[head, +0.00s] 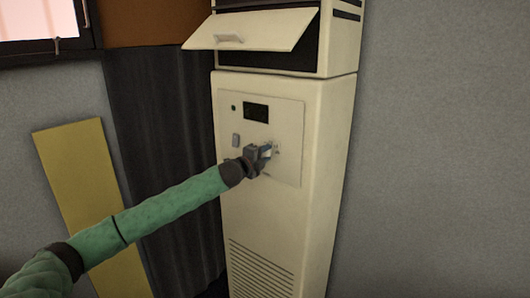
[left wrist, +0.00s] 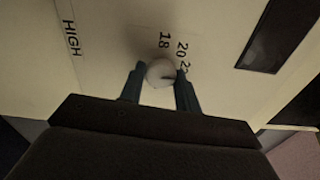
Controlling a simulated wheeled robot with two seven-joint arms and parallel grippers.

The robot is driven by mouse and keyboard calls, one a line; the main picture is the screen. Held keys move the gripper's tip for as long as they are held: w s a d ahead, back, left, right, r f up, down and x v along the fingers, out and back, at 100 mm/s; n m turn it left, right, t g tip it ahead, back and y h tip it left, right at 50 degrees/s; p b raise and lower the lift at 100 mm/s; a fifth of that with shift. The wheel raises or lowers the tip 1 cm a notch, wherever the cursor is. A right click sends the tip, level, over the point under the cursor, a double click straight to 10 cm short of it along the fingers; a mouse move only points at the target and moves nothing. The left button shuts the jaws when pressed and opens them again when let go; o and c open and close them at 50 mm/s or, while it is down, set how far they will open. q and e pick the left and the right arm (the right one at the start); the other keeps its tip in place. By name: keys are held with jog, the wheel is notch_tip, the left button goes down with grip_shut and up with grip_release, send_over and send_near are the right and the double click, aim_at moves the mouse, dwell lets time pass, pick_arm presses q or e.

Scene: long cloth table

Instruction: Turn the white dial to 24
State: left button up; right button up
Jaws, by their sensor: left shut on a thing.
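The white dial (left wrist: 159,72) is on the panel of a tall cream cabinet unit (head: 300,230). My left gripper (left wrist: 160,82) has a finger on each side of the dial and is shut on it. In the left wrist view the numbers 18 and 20, and part of another, show beside the dial. A dark pointer mark on the dial lies toward the right finger; which number it meets is not clear. In the head view my left gripper (head: 265,152) covers most of the dial. My right gripper is not in view.
A flap (head: 255,30) juts out above. A yellow board (head: 85,190) leans at the left. The right wall is bare.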

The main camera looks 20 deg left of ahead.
pick_arm(q)
jog(key=m+p, duration=0.2)
jog(key=m, duration=0.3)
jog(key=shift+f+m+p, duration=0.1)
jog(key=shift+m+p, duration=0.7)
jog(key=shift+m, duration=0.6)
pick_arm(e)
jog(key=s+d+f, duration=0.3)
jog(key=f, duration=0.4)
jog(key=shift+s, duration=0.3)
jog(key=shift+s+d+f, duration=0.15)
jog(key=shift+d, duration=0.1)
pick_arm(q)
jog(key=o, duration=0.9)
jog(key=shift+w, duration=0.1)
jog(key=shift+f, duration=0.1)
